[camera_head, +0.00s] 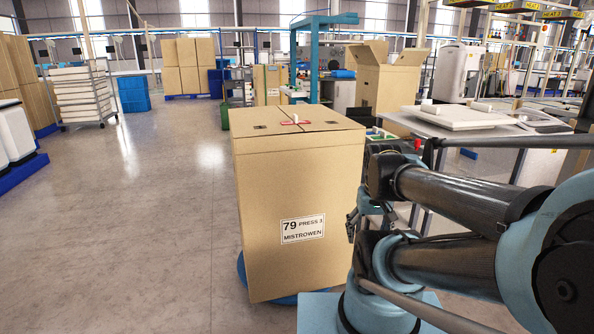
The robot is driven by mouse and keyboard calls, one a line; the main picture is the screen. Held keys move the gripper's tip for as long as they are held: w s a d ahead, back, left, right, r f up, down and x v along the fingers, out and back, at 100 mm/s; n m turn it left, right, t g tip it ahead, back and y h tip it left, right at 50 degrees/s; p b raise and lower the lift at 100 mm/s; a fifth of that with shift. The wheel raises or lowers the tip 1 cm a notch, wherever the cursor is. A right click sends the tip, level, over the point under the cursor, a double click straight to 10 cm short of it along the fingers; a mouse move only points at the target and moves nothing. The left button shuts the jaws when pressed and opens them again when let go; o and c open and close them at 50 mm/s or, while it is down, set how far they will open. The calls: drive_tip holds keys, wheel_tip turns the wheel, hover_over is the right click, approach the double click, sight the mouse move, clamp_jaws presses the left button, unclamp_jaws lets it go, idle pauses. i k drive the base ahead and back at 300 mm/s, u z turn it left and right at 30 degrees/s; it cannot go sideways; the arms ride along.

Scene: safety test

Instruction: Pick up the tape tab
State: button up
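A tall closed cardboard box (290,200) stands in the middle of the view, with a white label reading "79 PRESS 3 MISTROWEN" (303,229) on its front. On its top lies a small red-and-white piece (295,122) at the centre seam, which looks like the tape tab; it is too small to make out exactly. My gripper (354,226) hangs low beside the box's right side, well below the top and apart from the tab. The fingers are small and partly covered by my arm, so their opening is unclear.
The box stands on a blue round base (275,299). A worktable (480,128) with a white board is behind my arm, and an open carton (388,85) stands behind the box. A shelf cart (82,95) and blue bin (133,94) are far left. The left floor is clear.

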sight(384, 135)
drive_tip(key=z, duration=0.4)
drive_tip(key=i, duration=0.85)
drive_tip(key=z, duration=0.7)
drive_tip(key=i, duration=0.55)
drive_tip(key=u, duration=0.05)
